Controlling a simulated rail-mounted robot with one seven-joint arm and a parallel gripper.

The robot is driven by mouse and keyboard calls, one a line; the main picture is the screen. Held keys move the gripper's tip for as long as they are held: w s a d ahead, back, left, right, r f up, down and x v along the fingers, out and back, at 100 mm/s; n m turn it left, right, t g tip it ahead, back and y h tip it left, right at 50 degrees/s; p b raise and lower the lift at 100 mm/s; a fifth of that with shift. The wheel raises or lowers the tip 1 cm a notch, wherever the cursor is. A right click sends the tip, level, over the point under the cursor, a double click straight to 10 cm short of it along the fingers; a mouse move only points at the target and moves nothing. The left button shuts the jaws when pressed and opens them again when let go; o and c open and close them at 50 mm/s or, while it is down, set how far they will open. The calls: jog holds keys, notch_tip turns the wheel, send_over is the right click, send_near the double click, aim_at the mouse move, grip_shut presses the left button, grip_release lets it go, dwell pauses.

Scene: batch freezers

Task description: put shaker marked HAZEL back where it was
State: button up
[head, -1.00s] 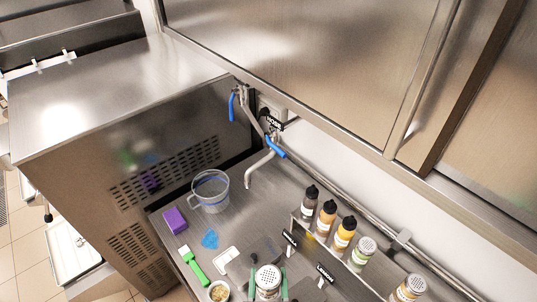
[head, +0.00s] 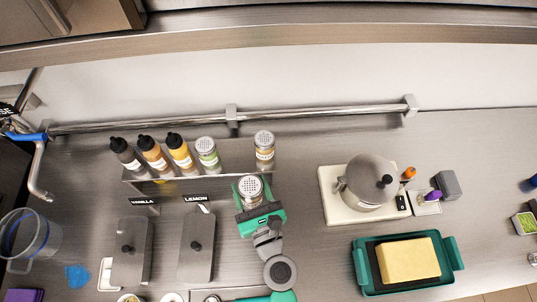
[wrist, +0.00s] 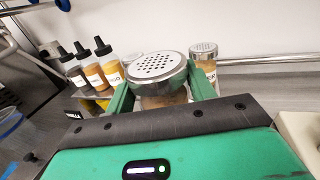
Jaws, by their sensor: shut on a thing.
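My gripper (head: 251,193) is shut on a shaker (head: 250,184) with a perforated metal lid. It holds the shaker upright in front of the bottle rack (head: 220,178). In the wrist view the held shaker (wrist: 158,68) stands between the green fingers, and its marking cannot be read. The rack holds three dark-capped squeeze bottles (head: 154,155), a shaker with green contents (head: 207,154) and, at the right end, another shaker (head: 264,150). An empty gap (head: 233,157) lies between those two shakers. I cannot read HAZEL on any of them.
Lidded wells marked VANILLA (head: 131,258) and LEMON (head: 196,250) lie front left of the rack. A clear jug (head: 35,240) stands at far left. A domed grey pot (head: 370,180) on a white base and a green tray (head: 447,270) with a yellow block are at right. A rail (head: 300,115) runs behind.

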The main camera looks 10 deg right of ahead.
jog(key=shift+d, duration=0.25)
jog(key=w+a+f+b, duration=0.1)
jog(key=w+b, duration=0.1)
jog(key=w, duration=0.3)
jog(key=w+f+b, duration=0.2)
jog(key=w, duration=0.3)
jog(key=w+a+f+b, duration=0.1)
jog(key=w+f, duration=0.1)
jog(key=w, duration=0.4)
jog(key=shift+a+b, duration=0.35)
jog(key=shift+b, duration=0.05)
jog(key=shift+s+f, duration=0.2)
jog(key=shift+f, duration=0.15)
jog(key=shift+w+r, duration=0.1)
jog(key=shift+r, duration=0.2)
jog(key=shift+f, duration=0.25)
jog(key=o, duration=0.7)
jog(key=shift+r, duration=0.25)
jog(key=s+d+p, duration=0.1)
jog(key=s+p, duration=0.1)
jog(key=s, duration=1)
jog(key=shift+d, duration=0.15)
